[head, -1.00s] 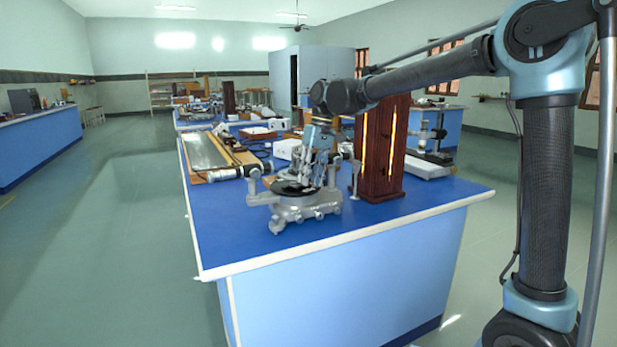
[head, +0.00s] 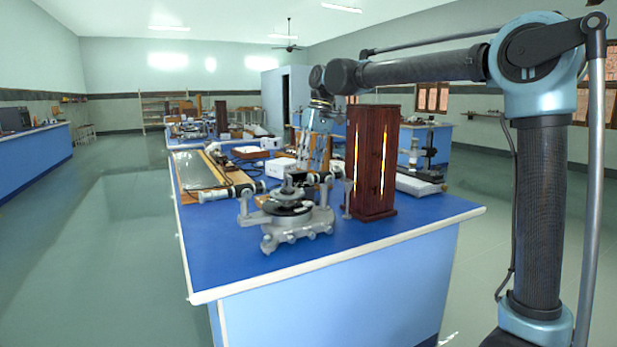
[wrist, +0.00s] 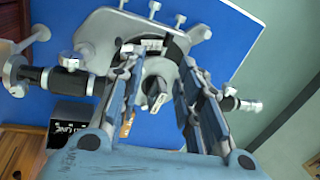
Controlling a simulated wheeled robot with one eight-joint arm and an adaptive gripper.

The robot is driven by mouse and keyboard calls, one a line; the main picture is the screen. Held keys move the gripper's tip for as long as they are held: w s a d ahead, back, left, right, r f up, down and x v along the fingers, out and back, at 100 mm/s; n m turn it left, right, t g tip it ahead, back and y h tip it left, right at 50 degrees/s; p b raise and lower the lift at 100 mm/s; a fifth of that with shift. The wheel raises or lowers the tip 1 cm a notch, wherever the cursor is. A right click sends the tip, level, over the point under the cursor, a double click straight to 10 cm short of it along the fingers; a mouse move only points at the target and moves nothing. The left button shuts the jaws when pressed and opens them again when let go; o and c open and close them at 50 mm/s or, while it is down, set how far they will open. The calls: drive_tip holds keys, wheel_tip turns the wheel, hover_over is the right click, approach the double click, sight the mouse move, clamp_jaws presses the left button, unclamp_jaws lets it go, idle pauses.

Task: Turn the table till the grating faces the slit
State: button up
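The spectrometer (head: 290,222) stands on the blue bench, a grey cast base with a dark round plate and a small raised table (head: 289,190) at its middle. In the wrist view that small table (wrist: 157,88) lies between my fingers, with a small pale upright piece on it. I cannot tell whether that piece is the grating or which way it faces. A dark tube (wrist: 62,82) reaches left in the wrist view; the slit is too small to make out. My gripper (wrist: 158,65) is open and empty above the instrument; it also shows in the head view (head: 316,165).
A dark red wooden lamp box (head: 372,160) with lit slits stands close at the right of the spectrometer. A thin metal stand (head: 347,198) is between them. A long wooden board (head: 205,172) lies behind on the left. The bench's front (head: 300,260) is clear.

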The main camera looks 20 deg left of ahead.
sight(292, 197)
drive_tip(key=shift+w+d+r, duration=0.1)
drive_tip(key=shift+w+r, duration=0.05)
drive_tip(key=shift+r, duration=0.4)
drive_tip(key=c, duration=0.7)
drive_tip(key=n, duration=0.1)
drive_tip(key=s+n, duration=0.1)
drive_tip(key=shift+a+n, duration=0.3)
clamp_jaws()
drive_tip(key=s+a+n+y, duration=0.1)
drive_tip(key=s+a+n, duration=0.35)
drive_tip(key=n, duration=0.95)
wheel_tip(292, 197, down, 11)
drive_tip(key=s+d, duration=0.1)
drive_tip(key=shift+d+g, duration=0.4)
